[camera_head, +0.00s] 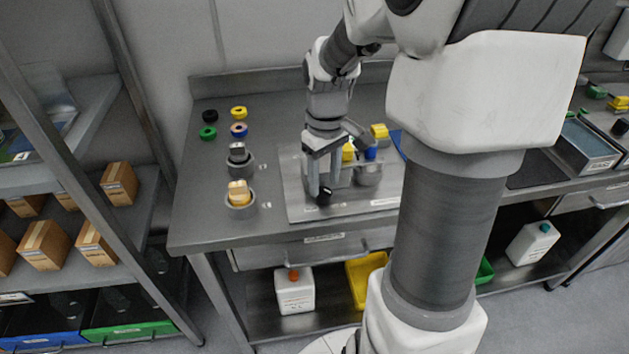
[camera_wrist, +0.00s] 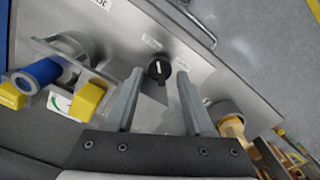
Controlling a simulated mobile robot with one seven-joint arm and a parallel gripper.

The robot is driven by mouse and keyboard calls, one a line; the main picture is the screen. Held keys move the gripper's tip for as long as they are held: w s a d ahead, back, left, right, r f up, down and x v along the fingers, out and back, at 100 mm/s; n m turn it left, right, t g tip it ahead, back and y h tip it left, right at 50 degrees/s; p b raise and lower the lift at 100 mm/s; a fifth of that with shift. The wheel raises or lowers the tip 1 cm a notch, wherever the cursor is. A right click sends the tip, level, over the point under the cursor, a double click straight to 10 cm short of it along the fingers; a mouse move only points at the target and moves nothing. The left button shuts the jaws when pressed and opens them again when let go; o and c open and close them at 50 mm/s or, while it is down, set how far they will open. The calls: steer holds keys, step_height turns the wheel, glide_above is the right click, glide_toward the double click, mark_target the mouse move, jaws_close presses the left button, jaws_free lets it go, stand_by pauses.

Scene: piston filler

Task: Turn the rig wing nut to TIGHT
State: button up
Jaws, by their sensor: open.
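The rig plate (camera_head: 297,205) is a pale metal sheet on the grey bench, and it also shows in the wrist view (camera_wrist: 122,22). A black knob with a white line, which looks like the wing nut (camera_wrist: 158,71), sits near the plate's front edge; it shows in the head view too (camera_head: 324,197). My gripper (camera_head: 322,186) is open and points down over the knob. In the wrist view, the fingers of my gripper (camera_wrist: 160,78) stand on either side of the knob with gaps. I cannot tell their height above it.
A metal vessel (camera_head: 369,174) with blue and yellow fittings stands right of the fingers. Yellow parts (camera_wrist: 87,101) are close to the left finger. A round holder with a brass piece (camera_head: 240,194) stands left of the plate. Caps (camera_head: 208,133) lie at the back left.

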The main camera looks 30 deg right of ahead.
mark_target(323, 195)
steer(key=shift+f+b, duration=0.3)
steer(key=shift+f, duration=1.15)
steer(key=shift+c, duration=0.2)
jaws_close()
